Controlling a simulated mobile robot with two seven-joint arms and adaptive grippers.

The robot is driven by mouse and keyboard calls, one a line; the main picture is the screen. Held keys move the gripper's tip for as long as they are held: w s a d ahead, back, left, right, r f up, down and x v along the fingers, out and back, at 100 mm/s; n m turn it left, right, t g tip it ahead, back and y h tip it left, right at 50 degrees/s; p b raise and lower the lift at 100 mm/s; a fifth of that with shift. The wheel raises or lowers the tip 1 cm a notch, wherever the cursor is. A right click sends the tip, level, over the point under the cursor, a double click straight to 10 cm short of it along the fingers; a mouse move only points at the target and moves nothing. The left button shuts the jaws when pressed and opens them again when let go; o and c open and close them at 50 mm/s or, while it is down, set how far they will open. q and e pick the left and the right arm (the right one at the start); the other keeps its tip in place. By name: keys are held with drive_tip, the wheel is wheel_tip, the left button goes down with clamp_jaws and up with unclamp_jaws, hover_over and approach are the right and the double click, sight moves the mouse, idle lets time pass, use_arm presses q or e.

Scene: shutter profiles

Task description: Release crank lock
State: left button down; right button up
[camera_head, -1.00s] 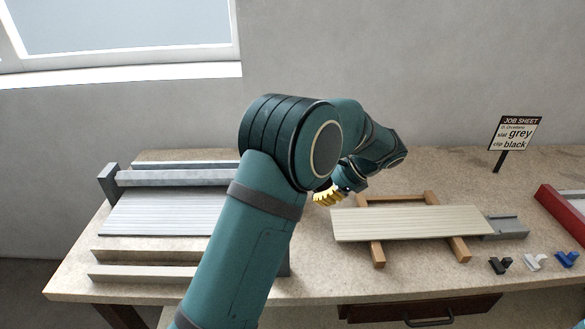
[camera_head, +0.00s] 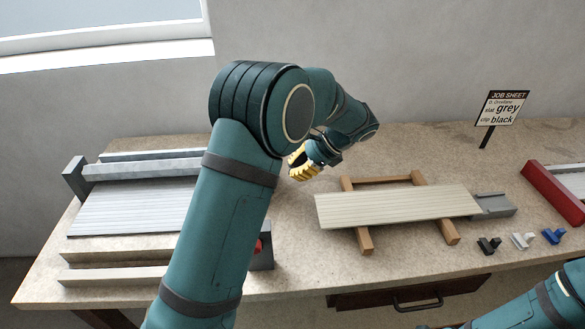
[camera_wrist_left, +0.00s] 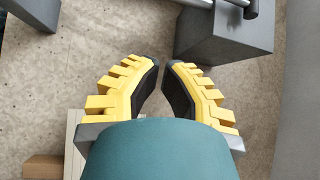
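A small red part (camera_head: 259,246) shows on a dark block (camera_head: 262,260) at the right end of the roller-shutter frame. My left arm hides most of that end, so I cannot tell whether the red part is the crank lock, or see a crank. My left gripper (camera_head: 302,166) has yellow fingers and is above the bench, between the frame and the beige slat. In the left wrist view its fingers (camera_wrist_left: 161,66) stand slightly apart with nothing between them. A grey block (camera_wrist_left: 226,45) with a metal rod (camera_wrist_left: 209,4) is ahead of them, not touching. My right gripper is out of view.
A beige slat (camera_head: 400,206) lies on a wooden rack (camera_head: 364,240). Black (camera_head: 488,245), white (camera_head: 522,241) and blue (camera_head: 554,236) clips lie to its right. A job sheet (camera_head: 502,108) reads grey, black. A red-sided tray (camera_head: 550,193) is far right.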

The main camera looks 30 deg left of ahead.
use_arm(q)
drive_tip(key=b+x, duration=0.1)
drive_tip(key=x, duration=0.6)
drive_tip(key=shift+f+b, duration=0.15)
drive_tip(key=shift+b, duration=0.15)
drive_tip(key=shift+s+a, duration=0.15)
drive_tip(key=shift+a, duration=0.2)
drive_tip(key=shift+s+a+r, duration=0.2)
drive_tip(key=shift+r, duration=0.35)
drive_tip(key=shift+s+a+r, duration=0.15)
drive_tip(key=shift+s+r, duration=0.05)
drive_tip(key=shift+r, duration=0.35)
drive_tip(key=shift+s+a+r, duration=0.2)
drive_tip(key=shift+r, duration=0.35)
